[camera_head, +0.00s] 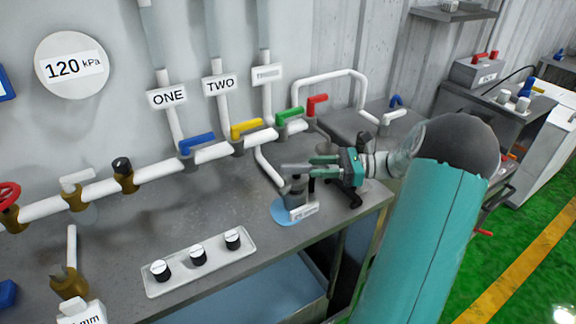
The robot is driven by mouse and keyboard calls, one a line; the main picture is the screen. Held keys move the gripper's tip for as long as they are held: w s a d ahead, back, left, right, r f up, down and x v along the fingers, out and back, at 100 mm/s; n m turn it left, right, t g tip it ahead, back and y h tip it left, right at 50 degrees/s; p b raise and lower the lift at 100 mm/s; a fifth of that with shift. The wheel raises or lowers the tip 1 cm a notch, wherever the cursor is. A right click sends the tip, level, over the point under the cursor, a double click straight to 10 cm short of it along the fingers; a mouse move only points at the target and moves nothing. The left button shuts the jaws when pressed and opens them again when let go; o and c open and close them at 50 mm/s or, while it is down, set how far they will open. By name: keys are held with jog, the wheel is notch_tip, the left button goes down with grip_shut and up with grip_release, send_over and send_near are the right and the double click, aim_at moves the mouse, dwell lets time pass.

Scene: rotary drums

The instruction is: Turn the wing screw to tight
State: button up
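The likely wing screw is a grey part (295,168) on top of a small upright fixture on the bench, over a round blue base (283,212). A white label (303,212) stands at its front, too small to read. My gripper (318,166), with green fingers, reaches in from the right at the height of the grey part. The fingertips are at or beside its right end. I cannot tell whether they touch or grip it. My gripper hides part of the fixture's right side.
Behind it runs a white pipe with blue (197,142), yellow (246,128), green (290,115) and red (317,103) handles. A white plate with three black knobs (198,256) lies at the front left. Bare bench lies left of the fixture.

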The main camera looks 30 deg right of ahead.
aim_at(293, 174)
jog(key=shift+x, duration=3.6)
jog(key=shift+a, duration=0.1)
jog(key=shift+s, duration=0.1)
grip_shut()
